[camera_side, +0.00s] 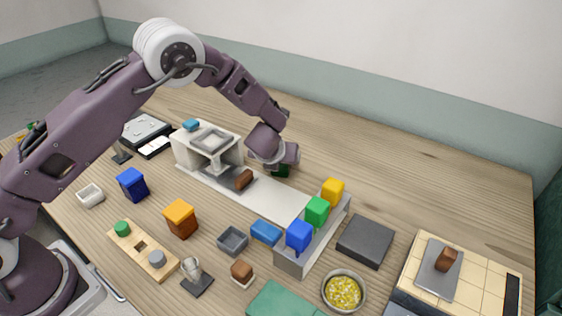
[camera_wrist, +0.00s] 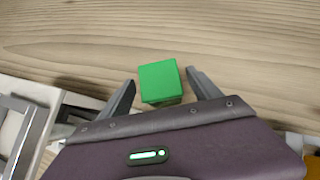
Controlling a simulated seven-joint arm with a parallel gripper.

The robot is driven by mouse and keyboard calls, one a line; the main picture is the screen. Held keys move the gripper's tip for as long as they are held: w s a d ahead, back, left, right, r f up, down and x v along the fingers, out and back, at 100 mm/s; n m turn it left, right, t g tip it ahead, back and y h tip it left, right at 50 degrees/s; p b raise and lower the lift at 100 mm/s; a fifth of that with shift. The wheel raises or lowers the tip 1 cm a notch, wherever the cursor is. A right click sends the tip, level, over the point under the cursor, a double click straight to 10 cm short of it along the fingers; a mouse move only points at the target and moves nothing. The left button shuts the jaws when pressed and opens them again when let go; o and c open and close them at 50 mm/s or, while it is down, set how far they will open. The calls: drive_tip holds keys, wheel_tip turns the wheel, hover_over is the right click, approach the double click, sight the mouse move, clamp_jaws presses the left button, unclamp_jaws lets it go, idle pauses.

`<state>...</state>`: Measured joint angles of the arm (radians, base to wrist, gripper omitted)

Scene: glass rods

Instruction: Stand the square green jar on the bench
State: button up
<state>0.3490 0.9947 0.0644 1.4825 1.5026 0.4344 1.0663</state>
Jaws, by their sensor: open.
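The square green jar (camera_wrist: 159,82) shows its flat bright green top in the wrist view. My gripper (camera_wrist: 160,77) is open, with one finger on each side of the jar and a visible gap to each. I cannot tell how far down the fingers reach beside it. In the side view only a dark green part of the jar (camera_side: 281,171) shows below my gripper, behind the long pale strip on the wooden bench (camera_side: 400,165). My gripper hides the rest of it there.
A white stand (camera_side: 192,150) with a brown-handled block is left of my gripper. A grey rack (camera_side: 297,268) holds yellow, green and blue blocks to the front right. Blue (camera_side: 132,185) and orange (camera_side: 181,219) jars stand nearer the front. The bench behind is clear.

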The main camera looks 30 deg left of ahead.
drive_tip(key=x, duration=0.3)
drive_tip(key=shift+w+f, duration=0.25)
drive_tip(key=shift+r, duration=0.1)
clamp_jaws()
